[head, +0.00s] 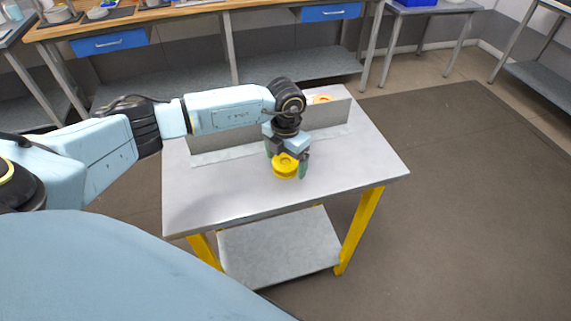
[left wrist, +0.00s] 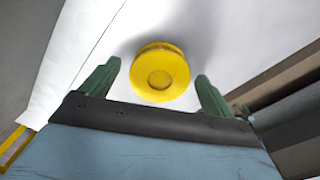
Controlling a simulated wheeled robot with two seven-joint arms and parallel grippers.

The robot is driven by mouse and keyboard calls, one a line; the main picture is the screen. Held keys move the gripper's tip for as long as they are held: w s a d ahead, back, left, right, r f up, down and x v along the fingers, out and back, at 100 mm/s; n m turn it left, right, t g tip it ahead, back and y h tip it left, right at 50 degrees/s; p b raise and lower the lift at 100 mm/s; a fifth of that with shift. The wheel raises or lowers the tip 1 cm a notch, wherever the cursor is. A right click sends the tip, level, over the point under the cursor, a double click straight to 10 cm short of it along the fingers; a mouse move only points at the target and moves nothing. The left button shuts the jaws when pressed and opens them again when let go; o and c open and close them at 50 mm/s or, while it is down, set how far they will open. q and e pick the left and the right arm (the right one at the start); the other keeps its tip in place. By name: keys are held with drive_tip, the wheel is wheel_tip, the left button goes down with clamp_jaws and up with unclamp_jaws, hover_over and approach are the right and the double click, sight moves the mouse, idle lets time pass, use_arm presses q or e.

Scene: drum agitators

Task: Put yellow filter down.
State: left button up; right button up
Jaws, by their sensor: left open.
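The yellow filter (head: 286,166) is a round yellow disc with a raised hub, at the middle of the grey table (head: 235,195). It also shows in the left wrist view (left wrist: 160,74), lying on the pale surface. My left gripper (head: 288,162) is right over it, pointing down. In the left wrist view its two green fingers (left wrist: 157,86) are spread, one on each side of the filter, with a gap on both sides. The filter's far side is hidden by the gripper in the head view. My right gripper is not in view.
The table's front and right parts are clear. A wooden workbench (head: 190,9) with blue drawers stands behind.

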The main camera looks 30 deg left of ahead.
use_arm(q)
drive_tip(key=c, duration=1.1)
